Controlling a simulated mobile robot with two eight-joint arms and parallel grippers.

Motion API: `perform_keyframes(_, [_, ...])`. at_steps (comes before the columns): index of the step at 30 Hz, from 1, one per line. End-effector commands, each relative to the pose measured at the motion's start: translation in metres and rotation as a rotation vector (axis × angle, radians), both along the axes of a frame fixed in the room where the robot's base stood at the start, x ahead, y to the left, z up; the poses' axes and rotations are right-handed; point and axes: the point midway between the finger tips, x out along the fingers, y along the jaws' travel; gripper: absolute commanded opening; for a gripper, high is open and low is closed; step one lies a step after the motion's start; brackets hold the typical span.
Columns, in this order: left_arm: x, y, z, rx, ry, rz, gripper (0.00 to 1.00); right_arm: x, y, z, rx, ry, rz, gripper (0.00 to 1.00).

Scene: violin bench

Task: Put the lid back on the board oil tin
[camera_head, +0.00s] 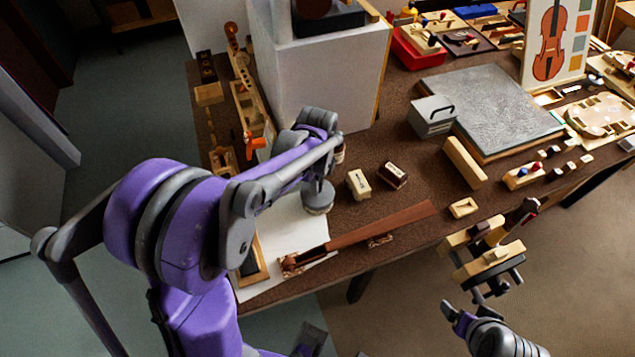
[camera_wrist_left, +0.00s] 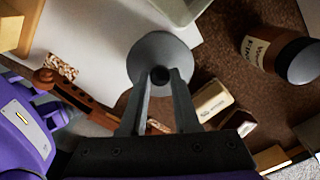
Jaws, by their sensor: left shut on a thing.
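My left gripper (camera_wrist_left: 158,100) is shut on a grey round lid (camera_wrist_left: 155,48), its two fingers closed on the small dark knob at the lid's middle. In the head view my left gripper (camera_head: 320,183) is over the bench, with the lid (camera_head: 318,204) below it near the white sheet. A pale grey-green container with a rounded corner (camera_wrist_left: 183,10) is cut off at the top of the wrist view, just beyond the lid. It may be the tin; I cannot tell. My arm seems to hide it in the head view. Part of my right arm (camera_head: 490,334) shows at the lower right, in front of the bench.
Two small labelled blocks (camera_head: 359,183) (camera_head: 393,175) lie nearby. A violin neck (camera_head: 380,232) lies along the front edge. A large white box (camera_head: 325,85) stands behind. A wooden vise (camera_head: 487,262) juts from the edge.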

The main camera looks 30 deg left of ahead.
Motion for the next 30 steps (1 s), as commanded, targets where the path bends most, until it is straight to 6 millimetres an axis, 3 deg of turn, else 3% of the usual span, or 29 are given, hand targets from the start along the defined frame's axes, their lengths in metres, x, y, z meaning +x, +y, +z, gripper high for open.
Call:
perform_keyframes(27, [0.0, 0.0, -0.0002, 0.0, 0.0, 0.0, 0.0, -0.0003, 0.0, -0.0016, 0.0, 0.001, 0.0, 0.91])
perform_keyframes(28, [0.0, 0.0, -0.0002, 0.0, 0.0, 0.0, 0.35, -0.0004, 0.0, -0.0017, 0.0, 0.001, 0.0, 0.91])
perform_keyframes(30, [0.0, 0.0, -0.0002, 0.0, 0.0, 0.0, 0.48, -0.0004, 0.0, -0.0017, 0.0, 0.001, 0.0, 0.91])
